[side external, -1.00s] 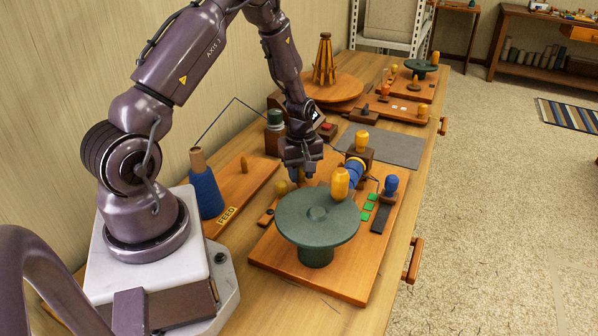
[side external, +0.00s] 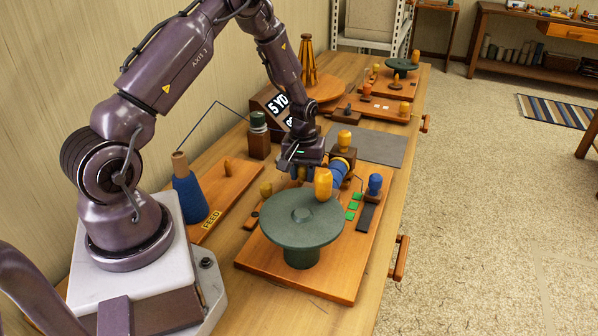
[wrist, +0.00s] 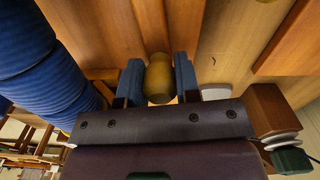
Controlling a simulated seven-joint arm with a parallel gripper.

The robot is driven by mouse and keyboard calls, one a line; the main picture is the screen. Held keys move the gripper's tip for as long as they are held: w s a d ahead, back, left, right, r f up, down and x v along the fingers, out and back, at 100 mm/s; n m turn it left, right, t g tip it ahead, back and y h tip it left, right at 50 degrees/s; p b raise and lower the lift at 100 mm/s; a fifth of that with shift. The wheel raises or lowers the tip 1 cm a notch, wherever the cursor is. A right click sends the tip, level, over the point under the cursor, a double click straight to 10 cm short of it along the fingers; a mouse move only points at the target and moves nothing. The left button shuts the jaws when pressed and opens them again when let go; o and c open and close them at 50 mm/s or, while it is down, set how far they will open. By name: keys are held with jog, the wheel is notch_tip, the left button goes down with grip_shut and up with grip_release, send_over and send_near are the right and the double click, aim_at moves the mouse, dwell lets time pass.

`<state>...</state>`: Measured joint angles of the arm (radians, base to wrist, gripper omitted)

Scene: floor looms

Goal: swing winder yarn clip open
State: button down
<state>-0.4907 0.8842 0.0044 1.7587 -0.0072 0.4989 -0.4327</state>
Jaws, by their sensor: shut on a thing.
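My gripper (side external: 303,172) is low over the back part of the near winder board (side external: 325,283), just left of the blue yarn-wound drum (side external: 338,172). In the wrist view its two blue pads are closed on the sides of a yellow knob (wrist: 158,76). A darker wooden strip (wrist: 153,25) extends from the knob toward the top of that view. The held knob is mostly hidden in the side view, so how far the clip is swung cannot be told. The green turntable (side external: 290,223) with an upright yellow handle (side external: 323,184) stands in front of my gripper.
Another yellow knob (side external: 266,189) stands left of my gripper. The feed board with a blue yarn cone (side external: 190,195) lies left. A "5 YD" display (side external: 280,108) stands behind.

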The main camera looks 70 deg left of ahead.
jog(key=shift+w+d, duration=0.1)
dwell(0.5)
jog(key=c, duration=1.1)
grip_release()
notch_tip(320, 180, up, 13)
